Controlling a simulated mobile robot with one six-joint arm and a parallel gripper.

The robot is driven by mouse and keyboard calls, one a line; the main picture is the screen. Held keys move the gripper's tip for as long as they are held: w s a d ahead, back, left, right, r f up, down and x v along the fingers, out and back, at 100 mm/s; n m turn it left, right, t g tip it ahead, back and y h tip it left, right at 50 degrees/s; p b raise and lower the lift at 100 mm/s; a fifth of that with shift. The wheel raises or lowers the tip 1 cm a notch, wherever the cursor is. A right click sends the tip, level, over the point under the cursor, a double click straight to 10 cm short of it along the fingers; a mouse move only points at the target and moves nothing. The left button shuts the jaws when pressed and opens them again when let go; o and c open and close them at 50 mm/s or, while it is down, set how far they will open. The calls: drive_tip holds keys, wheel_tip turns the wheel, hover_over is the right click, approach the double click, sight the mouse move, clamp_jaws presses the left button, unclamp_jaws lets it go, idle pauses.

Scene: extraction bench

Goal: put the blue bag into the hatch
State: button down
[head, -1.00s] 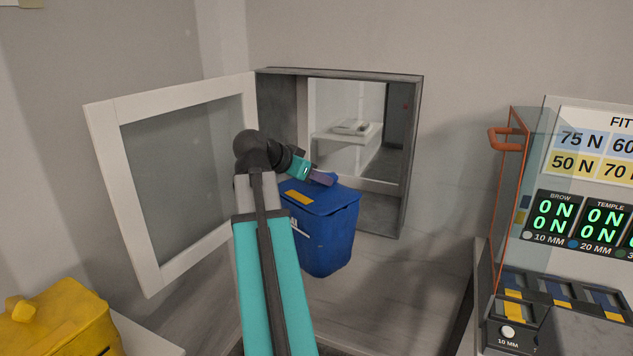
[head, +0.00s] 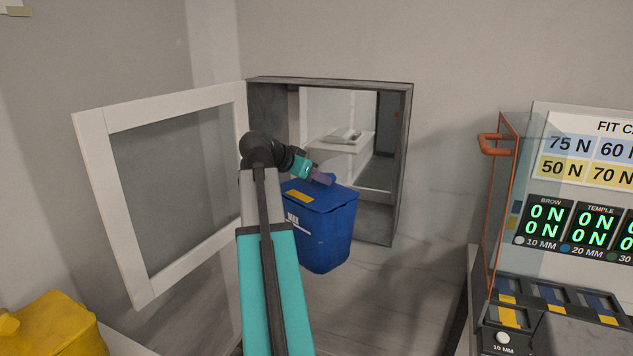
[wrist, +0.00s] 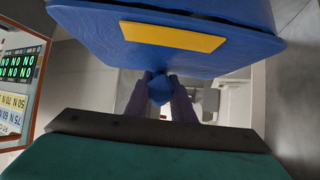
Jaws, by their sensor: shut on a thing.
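The blue bag (head: 326,236) hangs from my gripper (head: 321,177) in the head view. It is box-shaped, with a yellow label on top. In the wrist view the bag (wrist: 190,60) fills the upper part, and my gripper (wrist: 160,92) is shut on its small blue top knob. The hatch (head: 400,165) is a grey-framed opening in the wall, with its white-framed glass door (head: 90,185) swung open to the left. The bag is in front of the hatch's lower part and covers some of its lower edge. I cannot tell the gap between bag and frame.
A yellow bag (head: 50,328) sits on a surface at the lower left. A panel with green digits (head: 575,225) and an orange-edged clear guard (head: 502,205) stand at the right. Through the hatch a white shelf (head: 345,142) shows, with open space around it.

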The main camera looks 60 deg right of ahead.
drive_tip(key=w+d+f+b, duration=0.2)
drive_tip(key=d+b, duration=0.2)
drive_tip(key=d, duration=2.5)
drive_tip(key=shift+d, duration=0.35)
idle(2.5)
drive_tip(key=shift+s+f+b, duration=0.1)
drive_tip(key=shift+f+b, duration=0.35)
drive_tip(key=shift+f, duration=0.15)
idle(1.1)
drive_tip(key=c, duration=1.4)
unclamp_jaws()
drive_tip(key=shift+c, duration=0.2)
